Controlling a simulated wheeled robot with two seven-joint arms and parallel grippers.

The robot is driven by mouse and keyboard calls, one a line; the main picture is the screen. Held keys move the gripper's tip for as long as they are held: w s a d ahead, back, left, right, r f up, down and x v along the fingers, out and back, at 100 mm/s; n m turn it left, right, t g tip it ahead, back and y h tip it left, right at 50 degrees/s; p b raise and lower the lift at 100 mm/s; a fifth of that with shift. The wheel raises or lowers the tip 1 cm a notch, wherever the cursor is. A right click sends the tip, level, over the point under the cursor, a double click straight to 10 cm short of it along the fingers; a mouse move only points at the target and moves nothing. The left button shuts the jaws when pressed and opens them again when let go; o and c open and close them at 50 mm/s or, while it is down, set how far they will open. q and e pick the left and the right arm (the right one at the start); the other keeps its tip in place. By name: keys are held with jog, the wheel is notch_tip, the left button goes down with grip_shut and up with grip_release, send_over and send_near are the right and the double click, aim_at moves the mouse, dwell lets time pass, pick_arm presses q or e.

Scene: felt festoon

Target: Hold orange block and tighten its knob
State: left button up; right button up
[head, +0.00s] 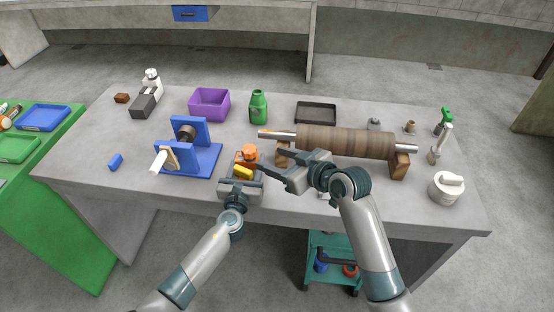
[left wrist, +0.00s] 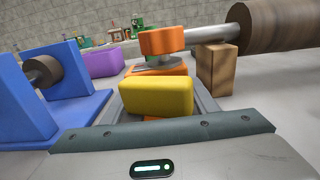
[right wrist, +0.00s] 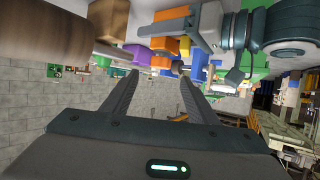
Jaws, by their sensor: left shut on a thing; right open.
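The orange block (left wrist: 165,71) stands near the table's front edge, with an orange knob (head: 249,151) on top; the knob also shows in the left wrist view (left wrist: 162,41). A yellow block (head: 243,173) sits in front of it, nearer my left palm, and hides much of the orange block. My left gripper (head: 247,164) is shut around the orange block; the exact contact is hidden. My right gripper (head: 272,160) is open and empty, just right of the knob and apart from it.
A wood roller (head: 345,142) on a steel rod rests on wooden supports behind my right gripper; the rod end reaches near the knob. A blue stand (head: 205,163) is close on the left. A purple box (head: 209,103) and green bottle (head: 258,108) stand behind.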

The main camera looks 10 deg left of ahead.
jog(key=shift+s+d+r, duration=0.15)
jog(key=shift+d, duration=0.05)
dwell(0.3)
jog(key=t+y, duration=0.3)
jog(key=y, duration=0.1)
send_near(254, 155)
dwell(0.8)
jog(key=shift+a, duration=0.15)
jog(key=x, duration=1.2)
